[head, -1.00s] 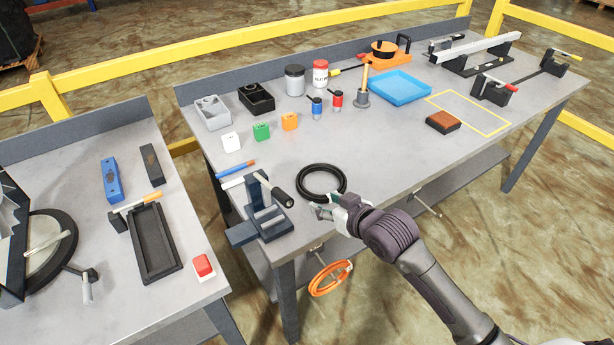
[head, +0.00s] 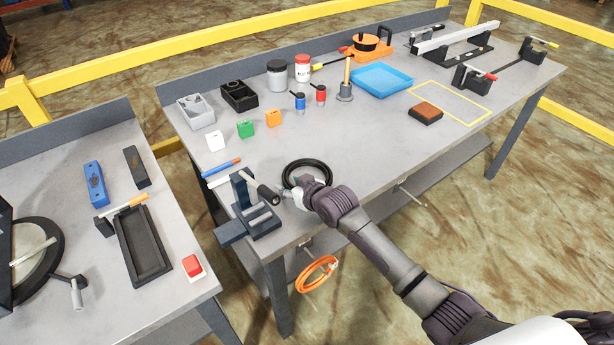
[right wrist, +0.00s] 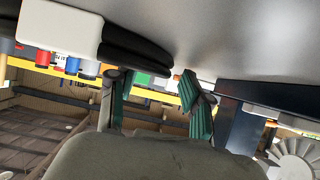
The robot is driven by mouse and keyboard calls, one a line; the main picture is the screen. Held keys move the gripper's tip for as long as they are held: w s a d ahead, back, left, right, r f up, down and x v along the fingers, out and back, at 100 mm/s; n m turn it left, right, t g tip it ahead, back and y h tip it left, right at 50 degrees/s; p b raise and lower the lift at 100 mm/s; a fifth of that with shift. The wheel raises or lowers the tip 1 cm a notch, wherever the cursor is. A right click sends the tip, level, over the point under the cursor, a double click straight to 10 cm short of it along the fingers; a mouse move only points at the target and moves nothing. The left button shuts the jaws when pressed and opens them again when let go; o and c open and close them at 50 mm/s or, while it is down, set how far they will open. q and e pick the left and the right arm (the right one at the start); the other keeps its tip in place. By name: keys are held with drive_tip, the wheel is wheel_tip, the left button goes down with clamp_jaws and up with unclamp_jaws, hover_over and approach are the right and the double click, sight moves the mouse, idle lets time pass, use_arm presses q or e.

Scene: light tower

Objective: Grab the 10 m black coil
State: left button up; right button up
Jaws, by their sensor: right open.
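The black coil (head: 304,162) lies flat on the main workbench (head: 380,135), near its front edge. My right gripper (head: 291,198) is at the coil's near side, just right of the blue vise. My wrist hides part of the coil's near right side. In the right wrist view, the open fingers (right wrist: 157,103) with green pads stand apart with nothing held between them. The black coil (right wrist: 135,50) shows there beyond the left finger; whether they touch I cannot tell. My left gripper is not in view.
The blue vise (head: 252,215) with a black-ended handle stands close left of my right gripper. An orange coil (head: 316,273) is below the bench top. White, green and orange blocks (head: 245,129) stand farther back. The bench right of the coil is clear.

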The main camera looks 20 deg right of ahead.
drive_tip(key=shift+c, duration=0.2)
clamp_jaws()
